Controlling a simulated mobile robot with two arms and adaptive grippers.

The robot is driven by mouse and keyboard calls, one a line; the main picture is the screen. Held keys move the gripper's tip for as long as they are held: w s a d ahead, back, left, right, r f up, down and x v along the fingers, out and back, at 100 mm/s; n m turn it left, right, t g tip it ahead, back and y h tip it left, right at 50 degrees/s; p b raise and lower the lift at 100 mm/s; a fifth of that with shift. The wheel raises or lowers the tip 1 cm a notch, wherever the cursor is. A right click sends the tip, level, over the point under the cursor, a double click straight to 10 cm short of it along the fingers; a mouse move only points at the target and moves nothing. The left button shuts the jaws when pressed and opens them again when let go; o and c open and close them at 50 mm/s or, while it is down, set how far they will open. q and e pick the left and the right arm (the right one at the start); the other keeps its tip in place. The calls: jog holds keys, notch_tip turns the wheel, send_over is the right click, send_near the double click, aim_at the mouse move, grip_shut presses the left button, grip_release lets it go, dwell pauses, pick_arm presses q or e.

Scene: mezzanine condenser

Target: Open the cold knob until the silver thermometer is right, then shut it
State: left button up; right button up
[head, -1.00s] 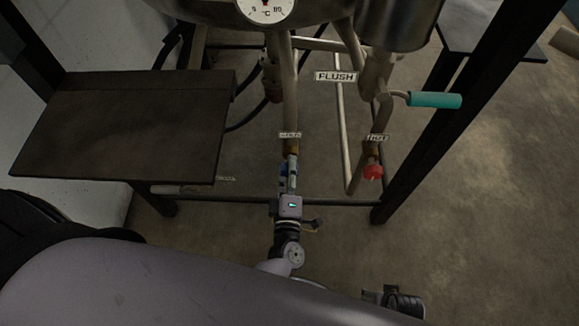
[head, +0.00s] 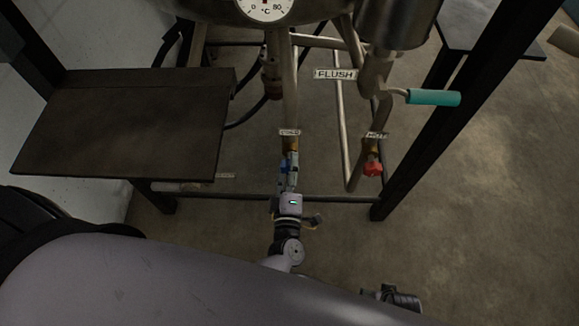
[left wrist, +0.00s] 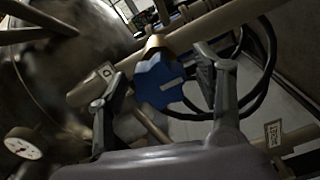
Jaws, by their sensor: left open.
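The blue cold knob (head: 283,167) sits on a brass fitting at the lower end of a pipe under the vessel. In the left wrist view the knob (left wrist: 158,82) lies between the two spread fingers. My left gripper (head: 290,178) is open around it, with a gap at each finger; contact is not clear. A round white thermometer dial (head: 265,8) marked °C is cut off by the top edge, and its needle cannot be read exactly. A small white dial (left wrist: 25,143) shows at the left wrist view's left. A dark piece, probably my right gripper (head: 395,298), is barely visible.
A red knob (head: 373,168) hangs on the pipe to the right. A teal-handled lever (head: 434,98) is near the FLUSH label (head: 335,74). A dark shelf (head: 120,130) is at the left. Black frame posts (head: 450,110) stand at the right.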

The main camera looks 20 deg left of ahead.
pick_arm(q)
jog(key=v, duration=0.7)
jog(key=shift+s, duration=0.3)
jog(key=shift+d, duration=0.1)
dwell(0.3)
